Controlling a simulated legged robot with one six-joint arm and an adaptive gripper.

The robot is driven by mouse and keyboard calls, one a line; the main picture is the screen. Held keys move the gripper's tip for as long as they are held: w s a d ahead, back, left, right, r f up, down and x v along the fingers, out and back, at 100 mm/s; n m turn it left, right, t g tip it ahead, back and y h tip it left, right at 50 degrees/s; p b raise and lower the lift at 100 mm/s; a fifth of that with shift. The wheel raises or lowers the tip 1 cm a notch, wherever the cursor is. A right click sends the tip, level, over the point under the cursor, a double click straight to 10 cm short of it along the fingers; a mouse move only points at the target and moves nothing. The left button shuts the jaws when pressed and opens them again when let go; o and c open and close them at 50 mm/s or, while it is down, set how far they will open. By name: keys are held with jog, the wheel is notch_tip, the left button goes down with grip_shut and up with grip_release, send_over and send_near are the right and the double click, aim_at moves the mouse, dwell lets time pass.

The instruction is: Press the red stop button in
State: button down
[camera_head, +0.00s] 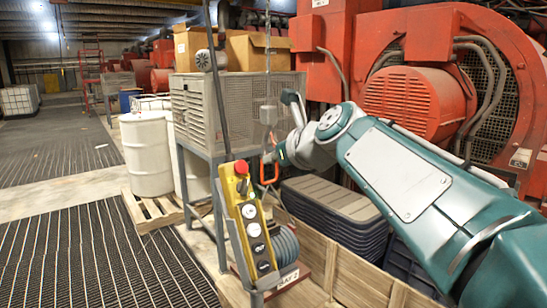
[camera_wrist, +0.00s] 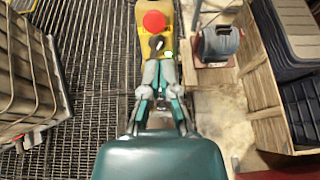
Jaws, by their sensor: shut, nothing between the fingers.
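In the wrist view the red button (camera_wrist: 154,21) shows at the top on the yellow box (camera_wrist: 134,46), beyond my fingertips. My gripper (camera_head: 268,158) is to the right of the button in the head view, and its fingers are shut and empty. In the wrist view my gripper (camera_wrist: 160,63) points toward the box, with a dark knob (camera_wrist: 156,43) between its tips and the red button. I cannot tell whether the fingers touch the box.
A grey mesh cabinet (camera_head: 195,110) stands behind the box, with cardboard boxes (camera_head: 245,50) on top. White drums (camera_head: 147,153) stand on a pallet to the left. Stacked dark bins (camera_head: 335,215) and a wooden crate wall (camera_head: 362,278) lie right. Open floor grating (camera_head: 85,260) is at left.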

aim_at(242, 167)
jog(key=x, duration=0.5)
jog(key=a+x, duration=0.1)
jog(key=x, duration=0.2)
jog(key=shift+s+a, duration=0.15)
jog(key=shift+a, duration=0.1)
jog(key=shift+w+f, duration=0.15)
jog(key=shift+w, duration=0.2)
jog(key=shift+w+d+f, duration=0.1)
jog(key=shift+w+d, duration=0.05)
jog(key=shift+w, duration=0.05)
